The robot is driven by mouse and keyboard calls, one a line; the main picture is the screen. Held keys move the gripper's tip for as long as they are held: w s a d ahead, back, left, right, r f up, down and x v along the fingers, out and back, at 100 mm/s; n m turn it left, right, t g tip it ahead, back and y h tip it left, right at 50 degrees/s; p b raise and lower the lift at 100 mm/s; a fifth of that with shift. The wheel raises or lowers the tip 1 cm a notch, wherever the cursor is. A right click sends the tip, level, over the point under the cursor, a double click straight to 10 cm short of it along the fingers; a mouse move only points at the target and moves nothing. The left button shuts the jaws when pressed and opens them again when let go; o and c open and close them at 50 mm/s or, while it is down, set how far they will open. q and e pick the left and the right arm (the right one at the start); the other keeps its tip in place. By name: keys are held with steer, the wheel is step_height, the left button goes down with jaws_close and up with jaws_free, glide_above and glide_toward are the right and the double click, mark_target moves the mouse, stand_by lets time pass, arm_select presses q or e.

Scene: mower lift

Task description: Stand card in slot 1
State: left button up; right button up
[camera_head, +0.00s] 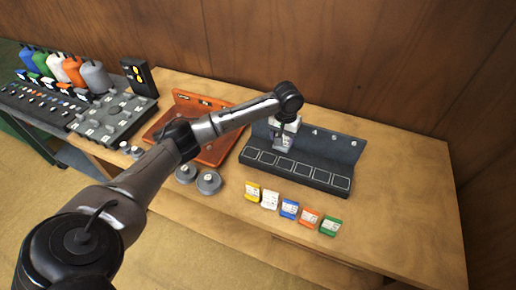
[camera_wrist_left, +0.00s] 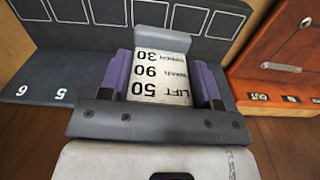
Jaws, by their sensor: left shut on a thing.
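My left gripper (camera_head: 284,147) is over the left half of the dark card rack (camera_head: 298,172). Its purple-padded fingers (camera_wrist_left: 164,88) are shut on a grey card (camera_wrist_left: 160,78) printed LIFT 50, 90 and 30. The rack has a row of white-outlined slots along its front and a raised, numbered back panel; 4, 5 and 6 show in the head view. My arm and gripper hide the lower numbers, slot 1's among them. In the wrist view the card's far end overlaps the outlined row (camera_wrist_left: 222,24). I cannot tell whether it touches the rack. My right gripper is not in view.
Yellow (camera_head: 252,191), white (camera_head: 270,199), blue (camera_head: 289,208), orange (camera_head: 309,217) and green (camera_head: 330,226) cards stand in front of the rack. An orange-red board (camera_head: 218,150) lies left of it, with grey discs (camera_head: 208,182) in front. The table's right side is clear.

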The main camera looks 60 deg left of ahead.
arm_select(q)
steer(key=shift+s+a+f, duration=0.15)
steer(key=shift+s+a, duration=0.2)
steer(key=shift+s, duration=0.05)
steer(key=shift+s+a+f+n, duration=0.2)
steer(key=shift+s+n, duration=0.1)
steer(key=shift+s, duration=0.35)
steer(key=s+a+f, duration=0.1)
steer(key=a+f, duration=0.1)
steer(key=a, duration=0.1)
steer(key=s+a+f, duration=0.1)
steer(key=a+f, duration=0.1)
steer(key=a, duration=0.2)
steer(key=s+a+f+b, duration=0.1)
steer(key=a+f, duration=0.1)
steer(key=a, duration=0.2)
steer(key=shift+s+f, duration=0.25)
steer(key=shift+f, duration=0.15)
steer(key=shift+f+b, duration=0.3)
steer(key=shift+f, duration=1.7)
steer(key=shift+f, duration=0.1)
steer(key=o, duration=0.9)
steer(key=shift+o, duration=0.2)
